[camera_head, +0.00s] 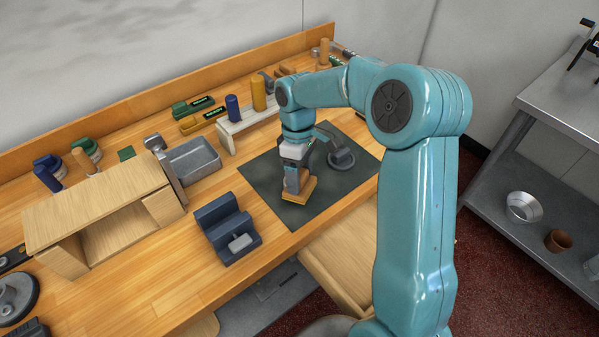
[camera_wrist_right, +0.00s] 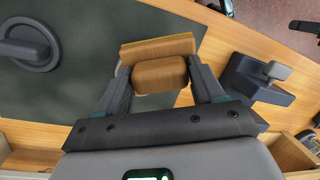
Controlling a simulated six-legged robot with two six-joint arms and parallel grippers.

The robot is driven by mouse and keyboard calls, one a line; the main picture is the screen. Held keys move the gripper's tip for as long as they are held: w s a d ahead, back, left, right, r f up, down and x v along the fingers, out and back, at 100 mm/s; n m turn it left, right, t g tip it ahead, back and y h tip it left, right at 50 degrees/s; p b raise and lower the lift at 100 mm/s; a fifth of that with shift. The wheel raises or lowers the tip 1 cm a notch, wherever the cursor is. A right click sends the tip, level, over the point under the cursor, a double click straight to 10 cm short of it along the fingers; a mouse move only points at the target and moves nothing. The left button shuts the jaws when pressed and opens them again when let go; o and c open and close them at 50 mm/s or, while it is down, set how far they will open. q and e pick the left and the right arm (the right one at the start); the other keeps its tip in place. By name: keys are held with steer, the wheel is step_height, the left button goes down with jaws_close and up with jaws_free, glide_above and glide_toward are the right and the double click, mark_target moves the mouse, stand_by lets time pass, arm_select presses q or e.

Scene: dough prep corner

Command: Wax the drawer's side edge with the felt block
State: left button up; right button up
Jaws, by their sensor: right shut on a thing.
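My right gripper (camera_head: 297,168) points down over the dark mat and is shut on the felt block (camera_head: 301,191), which is orange-brown. In the wrist view the felt block (camera_wrist_right: 160,74) sits between the two fingers, with a wider brown part beyond it. I cannot tell whether the block touches the mat. A pale wooden drawer-like piece (camera_head: 325,262) shows at the bench's front edge, partly hidden by my right arm; I cannot tell for certain that it is the drawer. My left gripper is not in view.
The dark mat (camera_head: 262,183) carries a round dark grey piece (camera_head: 343,158). A dark blue stepped block (camera_head: 222,222) and an open-fronted wooden cabinet (camera_head: 95,205) stand left. A metal tray (camera_head: 195,163) and a tool rack (camera_head: 245,122) stand behind.

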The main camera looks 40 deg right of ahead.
step_height(320, 180, up, 8)
steer(key=p, duration=0.6)
steer(key=shift+f, duration=0.1)
